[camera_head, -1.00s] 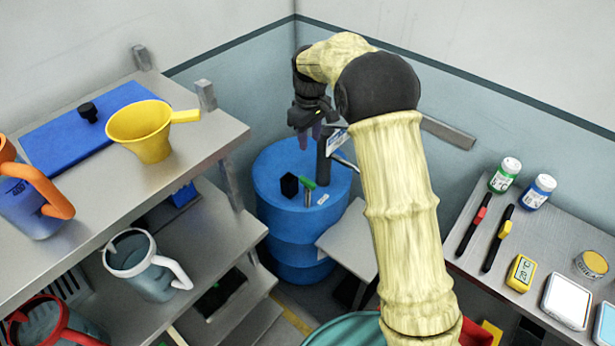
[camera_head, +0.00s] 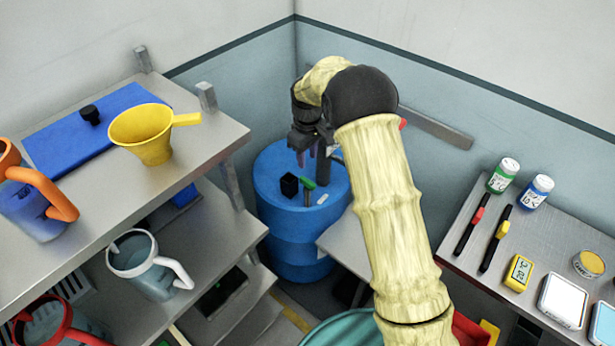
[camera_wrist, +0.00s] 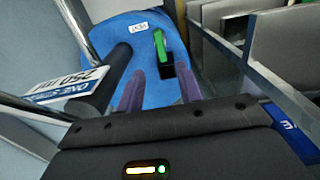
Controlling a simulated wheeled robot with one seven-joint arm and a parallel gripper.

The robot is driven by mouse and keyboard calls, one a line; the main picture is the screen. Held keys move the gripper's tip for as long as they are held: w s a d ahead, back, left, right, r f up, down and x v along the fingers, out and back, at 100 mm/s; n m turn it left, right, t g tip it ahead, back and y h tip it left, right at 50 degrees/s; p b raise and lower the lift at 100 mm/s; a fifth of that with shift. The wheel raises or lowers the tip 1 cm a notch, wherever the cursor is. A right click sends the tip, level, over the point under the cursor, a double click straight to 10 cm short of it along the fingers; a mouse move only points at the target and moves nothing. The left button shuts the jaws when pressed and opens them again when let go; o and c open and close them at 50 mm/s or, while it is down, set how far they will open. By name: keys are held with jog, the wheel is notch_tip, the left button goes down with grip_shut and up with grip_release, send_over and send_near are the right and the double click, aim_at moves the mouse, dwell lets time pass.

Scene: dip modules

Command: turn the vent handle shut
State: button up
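The blue drum (camera_head: 275,212) stands in the corner. On its lid is a small green vent handle (camera_head: 308,183) on a short metal stub, beside a black block (camera_head: 289,185). In the wrist view the green handle (camera_wrist: 159,44) lies beyond my fingertips, near a white VENT label (camera_wrist: 138,27) on the drum lid (camera_wrist: 110,35). My gripper (camera_head: 303,158) points down above the lid, behind the handle in the head view. In the wrist view my gripper (camera_wrist: 160,78) is open, its two purple fingers apart with nothing between them.
A dark upright pipe (camera_wrist: 106,80) rises from the lid close to my left finger in the wrist view, with a printed sign (camera_wrist: 65,88) by it. A metal shelf (camera_head: 205,150) with a yellow funnel (camera_head: 150,130) stands left; a bench (camera_head: 470,262) stands right.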

aim_at(307, 180)
notch_tip(307, 180, down, 10)
jog(key=shift+f+p, duration=0.1)
jog(key=shift+p, duration=0.85)
grip_shut()
